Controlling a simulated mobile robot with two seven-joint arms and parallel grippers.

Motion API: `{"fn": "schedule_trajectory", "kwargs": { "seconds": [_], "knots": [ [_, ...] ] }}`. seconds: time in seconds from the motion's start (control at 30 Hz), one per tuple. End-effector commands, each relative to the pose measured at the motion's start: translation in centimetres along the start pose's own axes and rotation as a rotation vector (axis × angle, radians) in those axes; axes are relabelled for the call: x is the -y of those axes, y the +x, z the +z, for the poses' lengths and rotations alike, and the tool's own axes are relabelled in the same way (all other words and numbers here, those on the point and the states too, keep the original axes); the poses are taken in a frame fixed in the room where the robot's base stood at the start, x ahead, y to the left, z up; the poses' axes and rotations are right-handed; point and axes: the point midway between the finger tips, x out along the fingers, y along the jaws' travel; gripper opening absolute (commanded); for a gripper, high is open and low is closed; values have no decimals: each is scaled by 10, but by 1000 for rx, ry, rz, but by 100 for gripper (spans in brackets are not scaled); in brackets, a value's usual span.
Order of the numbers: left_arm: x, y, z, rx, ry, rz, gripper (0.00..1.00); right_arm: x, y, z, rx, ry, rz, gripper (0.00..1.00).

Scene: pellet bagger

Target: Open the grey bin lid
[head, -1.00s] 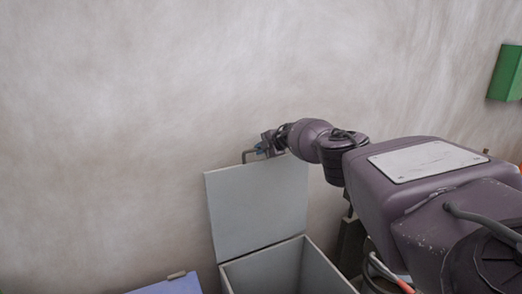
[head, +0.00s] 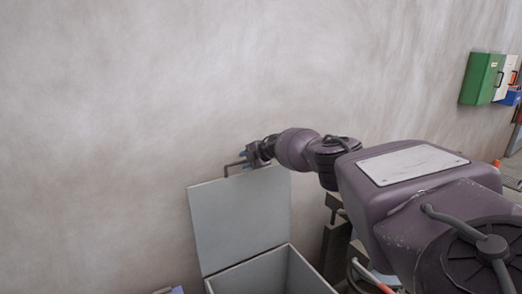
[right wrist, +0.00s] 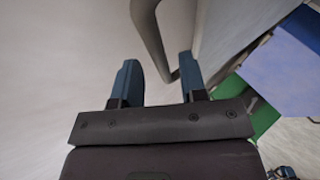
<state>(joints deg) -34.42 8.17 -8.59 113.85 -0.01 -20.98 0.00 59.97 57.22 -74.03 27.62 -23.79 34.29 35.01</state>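The grey bin lid (head: 240,220) stands raised, nearly upright, at the back of the open grey bin (head: 255,272). Its bar handle (head: 228,169) sticks out at the lid's top edge. My right gripper (head: 246,156) is at that top edge, close to the handle. In the right wrist view my gripper's blue fingers (right wrist: 158,75) are apart. The handle (right wrist: 150,35) passes by the fingertips, its lower end close to the right-hand finger. I cannot tell whether they touch. My left gripper is not in view.
A plain wall (head: 110,110) rises behind the bin. A blue lid (right wrist: 285,75) and a green surface (right wrist: 235,105) show in the right wrist view. A green wall box (head: 481,78) hangs at the far right. My right arm covers the area right of the bin.

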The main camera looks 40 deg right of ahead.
Motion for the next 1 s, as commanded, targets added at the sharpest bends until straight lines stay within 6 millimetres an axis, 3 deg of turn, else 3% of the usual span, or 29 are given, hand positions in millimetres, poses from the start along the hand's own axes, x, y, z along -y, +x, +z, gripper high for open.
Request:
{"fn": "schedule_trajectory", "kwargs": {
  "seconds": [0.07,0.37,0.8,1.0],
  "knots": [
    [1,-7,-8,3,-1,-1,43,-2,-9,0,1,0,-2,39],
    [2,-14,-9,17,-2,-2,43,0,-33,0,-1,0,-4,39],
    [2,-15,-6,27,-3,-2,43,1,-75,0,0,-1,-1,39],
    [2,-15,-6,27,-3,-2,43,1,-83,-1,-1,0,-2,39]
  ]
}}
